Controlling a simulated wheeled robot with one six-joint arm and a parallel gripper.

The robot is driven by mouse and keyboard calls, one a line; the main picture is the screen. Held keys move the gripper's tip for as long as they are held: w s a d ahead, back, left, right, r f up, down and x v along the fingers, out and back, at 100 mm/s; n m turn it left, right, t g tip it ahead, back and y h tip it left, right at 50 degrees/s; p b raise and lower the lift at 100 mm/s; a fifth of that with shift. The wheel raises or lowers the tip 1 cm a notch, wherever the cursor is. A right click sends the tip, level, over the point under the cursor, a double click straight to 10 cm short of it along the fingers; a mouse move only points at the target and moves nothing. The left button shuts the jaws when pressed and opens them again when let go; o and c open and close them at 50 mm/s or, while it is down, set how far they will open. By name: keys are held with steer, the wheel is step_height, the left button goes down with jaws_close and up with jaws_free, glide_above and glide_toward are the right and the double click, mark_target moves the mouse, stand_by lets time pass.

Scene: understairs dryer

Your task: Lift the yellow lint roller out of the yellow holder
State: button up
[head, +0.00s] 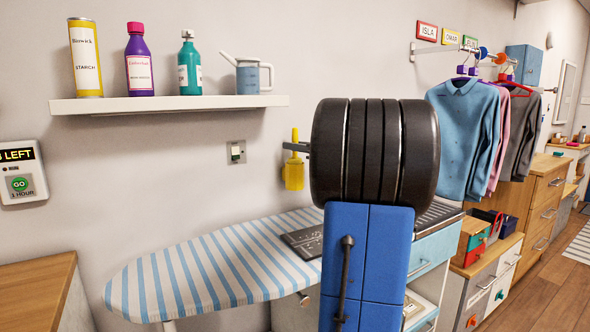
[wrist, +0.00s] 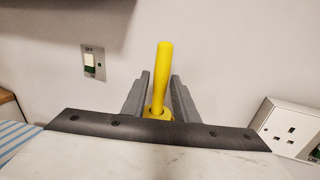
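The yellow lint roller (head: 295,135) stands upright in the yellow holder (head: 293,176) on the wall, its handle sticking up. In the wrist view the roller's handle (wrist: 163,72) rises between the two grey fingers of my gripper (wrist: 160,92). The fingers are apart, with a gap showing on each side of the handle. Only a small yellow part of the holder (wrist: 157,114) shows low between the fingers. In the head view a grey fingertip shows by the handle; my arm hides the rest of the gripper.
A striped ironing board (head: 215,262) lies below the holder. A wall switch (head: 236,152) is left of it, and a shelf (head: 170,104) with bottles and a watering can is above left. In the wrist view a white socket (wrist: 292,128) is at right. Hanging shirts (head: 466,135) are further right.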

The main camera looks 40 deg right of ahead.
jaws_close()
step_height(320, 180, up, 18)
steer(key=shift+r, duration=0.1)
stand_by(0.4)
